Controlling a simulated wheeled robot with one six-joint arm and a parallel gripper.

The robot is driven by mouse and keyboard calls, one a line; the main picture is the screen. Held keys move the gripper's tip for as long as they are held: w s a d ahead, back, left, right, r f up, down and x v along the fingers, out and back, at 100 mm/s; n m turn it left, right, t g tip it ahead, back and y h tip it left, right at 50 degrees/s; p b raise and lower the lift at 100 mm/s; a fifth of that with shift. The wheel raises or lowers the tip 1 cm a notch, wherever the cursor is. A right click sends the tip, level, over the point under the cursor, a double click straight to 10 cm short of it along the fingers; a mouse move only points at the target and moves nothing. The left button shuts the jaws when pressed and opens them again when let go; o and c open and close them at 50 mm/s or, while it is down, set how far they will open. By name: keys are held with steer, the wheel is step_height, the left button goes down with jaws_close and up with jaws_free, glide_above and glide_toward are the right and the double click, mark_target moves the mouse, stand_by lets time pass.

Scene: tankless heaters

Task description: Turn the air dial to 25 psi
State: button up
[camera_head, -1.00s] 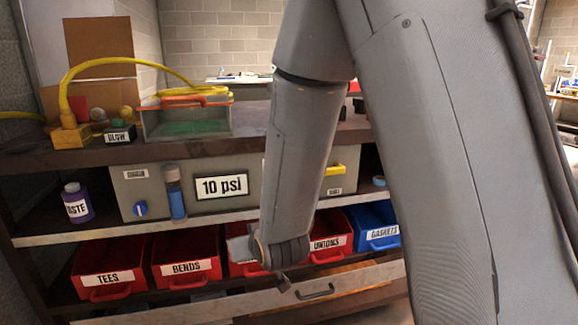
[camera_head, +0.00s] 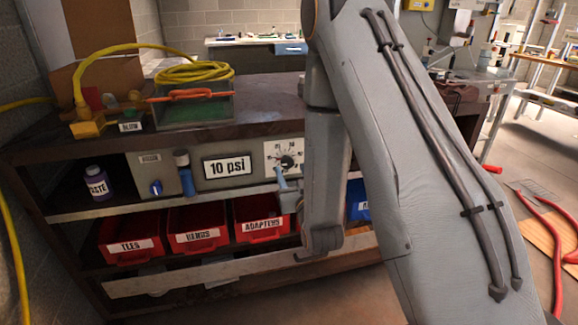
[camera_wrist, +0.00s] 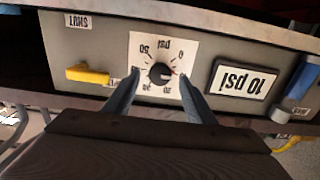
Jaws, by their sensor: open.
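The air dial, a black round knob on a white scale plate marked psi, shows on the grey panel in the head view (camera_head: 288,161). It also appears upside down in the wrist view (camera_wrist: 160,73). The sign beside it (camera_head: 226,166) reads 10 psi, also inverted in the wrist view (camera_wrist: 243,82). My gripper (camera_head: 286,180) is open and empty, just in front of and below the dial in the head view. In the wrist view, my gripper's two blue-grey fingers (camera_wrist: 159,77) appear on either side of the knob. I cannot tell whether they touch it.
A yellow handle (camera_wrist: 88,75) shows in the wrist view. Red bins (camera_head: 262,217) stand on the shelf below. A clear box (camera_head: 190,108) with yellow hose sits on the bench top.

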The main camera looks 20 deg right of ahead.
mark_target(288, 165)
steer(key=shift+w, duration=1.8)
steer(key=c, duration=1)
